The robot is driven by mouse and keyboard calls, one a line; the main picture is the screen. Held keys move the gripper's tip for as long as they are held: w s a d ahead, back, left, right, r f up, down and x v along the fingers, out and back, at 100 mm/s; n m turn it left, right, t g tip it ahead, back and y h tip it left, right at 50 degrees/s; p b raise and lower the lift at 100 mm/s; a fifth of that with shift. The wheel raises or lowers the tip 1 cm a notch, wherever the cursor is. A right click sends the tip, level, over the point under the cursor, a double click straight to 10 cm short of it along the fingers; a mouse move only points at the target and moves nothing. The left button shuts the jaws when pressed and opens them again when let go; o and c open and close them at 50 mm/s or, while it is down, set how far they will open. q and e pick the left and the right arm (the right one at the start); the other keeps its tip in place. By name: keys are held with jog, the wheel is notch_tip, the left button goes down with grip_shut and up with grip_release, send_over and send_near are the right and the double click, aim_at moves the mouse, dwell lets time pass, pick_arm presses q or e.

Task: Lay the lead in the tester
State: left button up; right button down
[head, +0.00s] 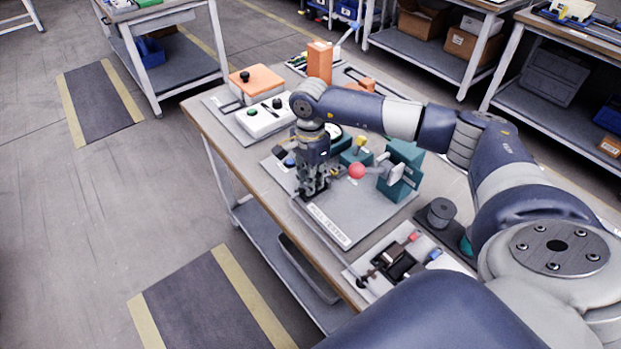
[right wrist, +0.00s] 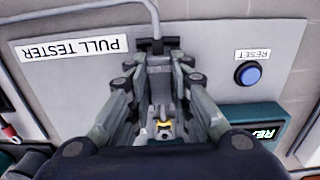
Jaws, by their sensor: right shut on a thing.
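The pull tester lies on the bench in the head view, a grey base plate (head: 365,222) with a teal block (head: 401,160) and a red ball knob (head: 356,171). My right gripper (head: 314,192) points down over the plate's left part. In the right wrist view its fingers (right wrist: 158,46) are closed together on a dark piece. A grey lead (right wrist: 153,14) curves in from the top to these fingertips. The fingers hide most of the held part, and I cannot tell whether it touches the plate. My left gripper is not in view.
A blue reset button (right wrist: 248,75) and a teal display (right wrist: 262,122) sit beside the gripper. A white box with knobs (head: 265,117) and an orange block (head: 319,62) stand behind. A grey spool (head: 440,213) and a tray of small parts (head: 405,262) are nearer.

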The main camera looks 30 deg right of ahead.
jog(key=shift+f, duration=0.1)
dwell(0.3)
jog(key=c, duration=1.4)
grip_release()
jog(key=shift+o, duration=0.2)
notch_tip(320, 180, up, 12)
